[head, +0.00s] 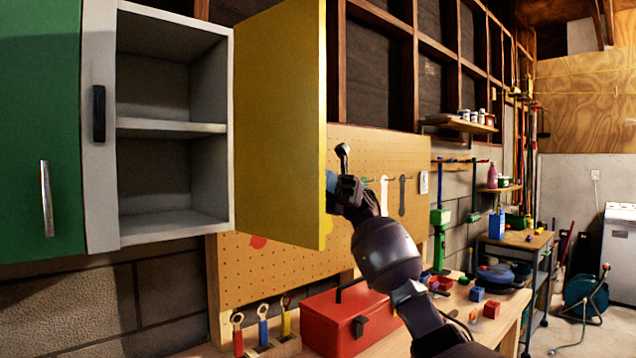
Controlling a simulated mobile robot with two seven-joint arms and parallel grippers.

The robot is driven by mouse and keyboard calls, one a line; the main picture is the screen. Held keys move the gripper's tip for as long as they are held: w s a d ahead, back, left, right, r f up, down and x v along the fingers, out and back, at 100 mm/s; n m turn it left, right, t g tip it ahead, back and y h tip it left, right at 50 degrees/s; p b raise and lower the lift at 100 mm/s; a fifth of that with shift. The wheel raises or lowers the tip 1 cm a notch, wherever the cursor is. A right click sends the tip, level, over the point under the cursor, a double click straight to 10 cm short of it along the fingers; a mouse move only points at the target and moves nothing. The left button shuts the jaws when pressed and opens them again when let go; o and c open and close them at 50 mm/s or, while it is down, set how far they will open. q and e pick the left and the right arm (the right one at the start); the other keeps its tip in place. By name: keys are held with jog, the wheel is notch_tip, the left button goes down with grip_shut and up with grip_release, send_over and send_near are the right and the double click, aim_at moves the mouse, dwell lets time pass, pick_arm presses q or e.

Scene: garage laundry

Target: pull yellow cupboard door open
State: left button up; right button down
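The yellow cupboard door (280,125) stands wide open, swung out from the right side of the grey cupboard (175,128). Its flat side faces me, and the cupboard's empty shelves show. My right arm comes up from the lower right. My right gripper (335,188) is at the door's near edge, partly hidden behind it. A dark upright piece (343,158) shows just beyond that edge; I cannot tell if it is a handle or a finger. Whether the fingers are open or shut is hidden. My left gripper is not in view.
A green door (40,130) with a silver handle and a grey panel (100,190) with a black handle are at left. Below stand a workbench (385,335), a red toolbox (350,318) and small blocks. A pegboard (285,275) is behind.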

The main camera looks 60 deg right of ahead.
jog(key=shift+d, duration=0.1)
jog(key=shift+r, duration=0.1)
dwell(0.3)
jog(key=c, duration=1.2)
grip_release()
jog(key=shift+d, duration=0.1)
jog(key=shift+b+v, duration=0.8)
jog(key=shift+v, duration=4.55)
